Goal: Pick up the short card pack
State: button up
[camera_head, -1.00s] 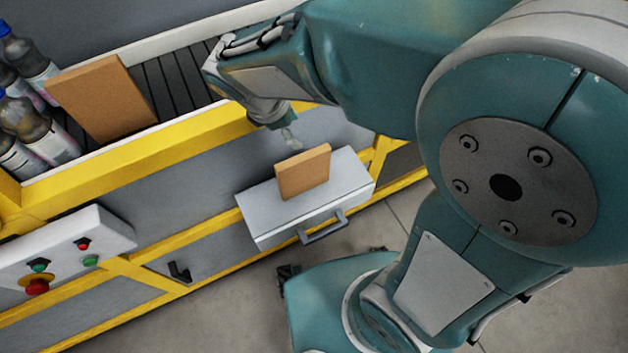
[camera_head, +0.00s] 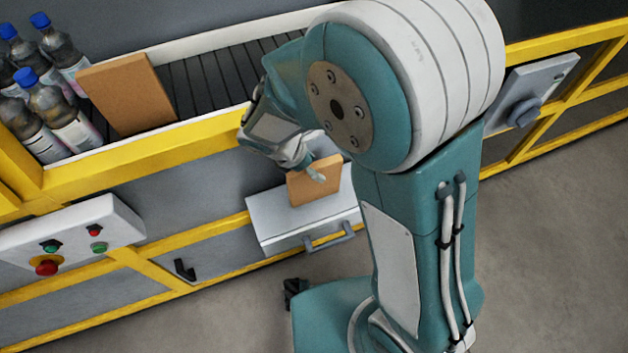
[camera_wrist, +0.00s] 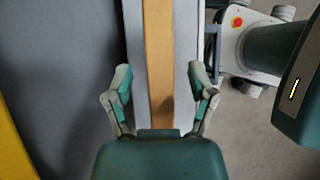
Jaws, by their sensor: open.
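The short card pack (camera_head: 314,187) is a small brown box standing upright on a light grey drawer-like box (camera_head: 270,222) with a handle. In the wrist view the pack (camera_wrist: 158,60) shows as a tan strip running between my two fingers. My gripper (camera_head: 314,170) is open at the pack's upper part, with one finger in front of it in the head view. In the wrist view my gripper (camera_wrist: 161,82) has a finger on each side of the pack, with visible gaps. The pack's far side is hidden.
A larger brown card pack (camera_head: 128,95) stands on the roller conveyor (camera_head: 215,78), beside several bottles with blue caps (camera_head: 55,110). A yellow frame rail (camera_head: 150,160) runs along the conveyor's front. A white control box (camera_head: 75,235) with buttons sits at the left.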

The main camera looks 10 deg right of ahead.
aim_at(315, 183)
jog(key=shift+x, duration=1.05)
jog(key=shift+f, duration=0.1)
jog(key=shift+a, duration=0.1)
jog(key=shift+f, duration=0.2)
grip_shut()
